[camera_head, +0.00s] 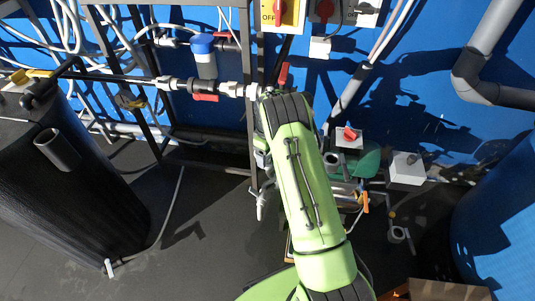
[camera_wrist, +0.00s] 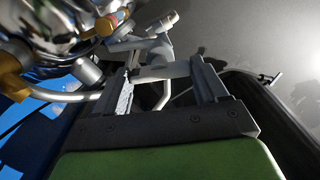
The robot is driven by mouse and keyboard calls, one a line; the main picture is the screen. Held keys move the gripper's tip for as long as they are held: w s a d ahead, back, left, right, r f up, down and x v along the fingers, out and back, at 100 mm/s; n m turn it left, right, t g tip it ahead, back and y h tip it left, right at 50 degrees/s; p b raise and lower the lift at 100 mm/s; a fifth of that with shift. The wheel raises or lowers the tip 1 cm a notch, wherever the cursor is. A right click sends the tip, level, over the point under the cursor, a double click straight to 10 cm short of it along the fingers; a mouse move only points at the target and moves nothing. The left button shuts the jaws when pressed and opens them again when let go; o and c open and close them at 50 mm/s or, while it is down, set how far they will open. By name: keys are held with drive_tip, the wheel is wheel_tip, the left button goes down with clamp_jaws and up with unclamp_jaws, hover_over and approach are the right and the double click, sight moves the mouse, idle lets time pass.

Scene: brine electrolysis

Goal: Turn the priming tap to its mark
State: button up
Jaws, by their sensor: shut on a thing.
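My gripper (camera_wrist: 163,68) shows in the wrist view, with its two grey fingers on either side of a pale grey part. This part looks like the handle of the priming tap (camera_wrist: 152,46), and the fingers are shut on it. The tap's body runs up and to the right, close to shiny metal pipework. No mark can be made out on it. In the head view my green arm hides the gripper and most of what lies below it.
A black tank (camera_head: 75,190) stands at the left and a blue tank (camera_head: 495,215) at the right. A horizontal pipe with a red-handled valve (camera_head: 204,97) crosses behind my arm. A grey box with a red switch (camera_head: 349,135) is right of it. Open floor (camera_head: 205,235) lies at lower left.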

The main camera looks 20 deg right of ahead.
drive_tip(key=shift+n, duration=2.2)
drive_tip(key=o, duration=1.1)
drive_tip(key=shift+c, duration=0.2)
drive_tip(key=shift+r, duration=0.1)
wheel_tip(320, 180, up, 16)
drive_tip(key=p, duration=0.4)
drive_tip(key=shift+f, duration=0.2)
